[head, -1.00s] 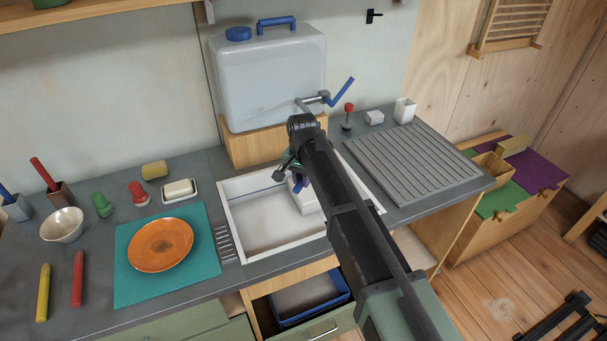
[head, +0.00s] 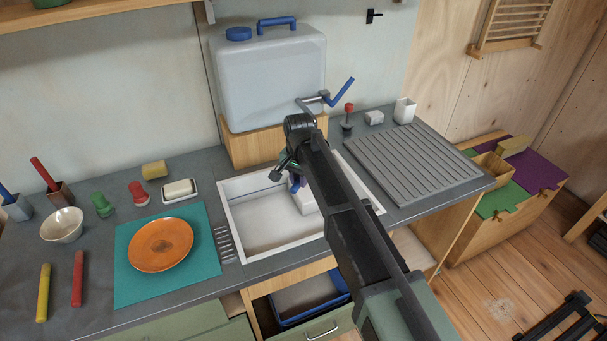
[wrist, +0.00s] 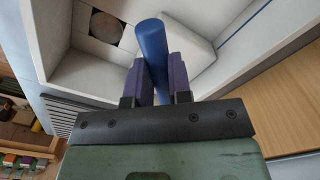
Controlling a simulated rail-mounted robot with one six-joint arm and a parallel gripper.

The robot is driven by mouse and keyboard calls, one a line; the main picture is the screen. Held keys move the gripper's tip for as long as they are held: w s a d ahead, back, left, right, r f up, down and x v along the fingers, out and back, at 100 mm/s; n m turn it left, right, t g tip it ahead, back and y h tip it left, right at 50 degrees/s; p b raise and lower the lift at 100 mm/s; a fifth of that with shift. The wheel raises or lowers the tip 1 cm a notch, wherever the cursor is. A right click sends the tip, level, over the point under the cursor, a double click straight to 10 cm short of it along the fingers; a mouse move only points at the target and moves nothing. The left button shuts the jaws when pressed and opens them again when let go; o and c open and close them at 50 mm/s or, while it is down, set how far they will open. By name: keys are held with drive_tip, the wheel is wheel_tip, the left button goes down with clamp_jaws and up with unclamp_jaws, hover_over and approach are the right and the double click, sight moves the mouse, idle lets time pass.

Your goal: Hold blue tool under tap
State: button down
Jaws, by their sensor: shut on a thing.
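In the wrist view, my gripper (wrist: 155,78) is shut on the blue tool (wrist: 151,42), a blue cylinder whose end sticks out past the purple finger pads over the white sink. In the head view, my gripper (head: 296,182) is low over the sink (head: 262,225), largely covered by my arm. The tool cannot be told apart from the fingers there. The tap (head: 312,101) is at the front of the grey water tank (head: 270,80), with its blue lever (head: 342,91) tilted up to the right. My arm hides the space under the tap, so the tool's alignment with it is unclear.
A white block (head: 306,201) stands in the sink beside my gripper; it also shows in the wrist view (wrist: 188,42). A ribbed drainboard (head: 412,163) is right of the sink. Left are an orange plate (head: 160,244) on a teal mat (head: 125,285) and a soap dish (head: 180,197).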

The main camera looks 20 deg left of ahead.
drive_tip(key=shift+w+d, duration=0.15)
drive_tip(key=shift+d, duration=0.2)
drive_tip(key=shift+s+a, duration=0.25)
drive_tip(key=shift+a, duration=0.35)
drive_tip(key=shift+d, duration=0.15)
drive_tip(key=shift+w+d, duration=0.25)
drive_tip(key=shift+d, duration=0.2)
drive_tip(key=s+d, duration=0.2)
drive_tip(key=s, duration=0.5)
drive_tip(key=shift+s+d, duration=0.3)
drive_tip(key=shift+d, duration=0.05)
